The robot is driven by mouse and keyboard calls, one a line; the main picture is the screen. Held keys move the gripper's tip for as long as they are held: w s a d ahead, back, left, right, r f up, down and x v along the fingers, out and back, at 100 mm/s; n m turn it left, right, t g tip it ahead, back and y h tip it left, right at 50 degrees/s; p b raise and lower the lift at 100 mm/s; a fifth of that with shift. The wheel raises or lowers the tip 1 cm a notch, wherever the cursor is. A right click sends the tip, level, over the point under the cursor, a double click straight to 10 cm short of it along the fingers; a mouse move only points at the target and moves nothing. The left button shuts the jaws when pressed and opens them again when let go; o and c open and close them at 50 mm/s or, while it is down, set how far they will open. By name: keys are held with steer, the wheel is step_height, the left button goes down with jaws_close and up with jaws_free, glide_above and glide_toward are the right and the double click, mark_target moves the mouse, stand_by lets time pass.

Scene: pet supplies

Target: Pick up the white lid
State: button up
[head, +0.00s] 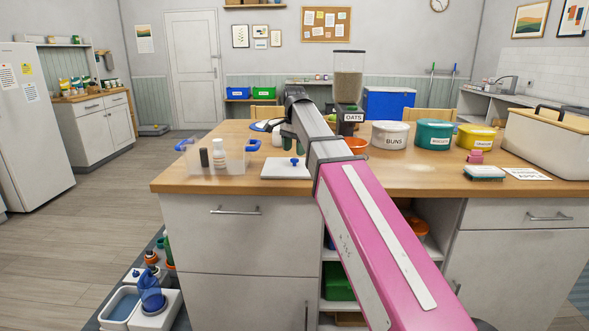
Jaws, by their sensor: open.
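A flat white lid (273,171) with a blue knob (293,161) on top lies on the wooden counter, near its front edge and left of my arm. My gripper (293,143) points down above and slightly behind the knob in the picture. A gap shows between the fingertips and the knob. My arm covers the area just right of the lid.
Left of the lid stands a clear bin (233,160) with blue handles, with a dark bottle (204,158) and a white bottle (219,155) at it. Tubs labelled buns (389,134) and others, plus an oats dispenser (348,85), stand right and behind.

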mark_target(294, 159)
steer(key=f, duration=0.4)
steer(key=shift+s+d+f, duration=0.1)
steer(key=shift+s+f, duration=0.1)
steer(key=shift+f, duration=0.05)
steer(key=c, duration=1)
steer(key=shift+c, duration=0.2)
steer(key=shift+r, duration=0.2)
